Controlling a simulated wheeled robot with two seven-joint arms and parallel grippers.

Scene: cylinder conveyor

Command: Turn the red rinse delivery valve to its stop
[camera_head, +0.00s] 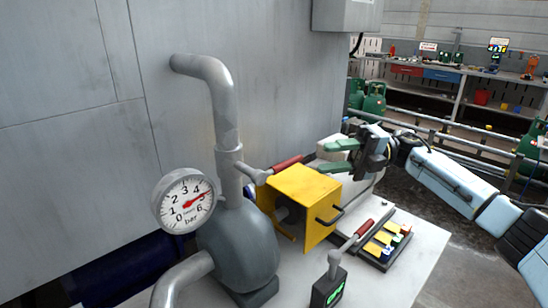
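A red-gripped valve lever (287,163) sticks out to the right from the grey vertical pipe (231,170), just above the yellow box. A second red-handled lever (363,229) rises from a small dark box with a green display at the front; I cannot tell from labels which one is the rinse valve. My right gripper (318,157) comes in from the right with green fingers spread apart. The far end of the upper red lever points into the gap between the fingers; contact is not clear. My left gripper is out of view.
A pressure gauge (184,201) marked in bar sits left of the pipe, its red needle pointing right and up. The yellow box (321,219) with a black handle stands below my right gripper. A tray of yellow-topped pieces (383,244) lies to its right on the pale tabletop (405,278).

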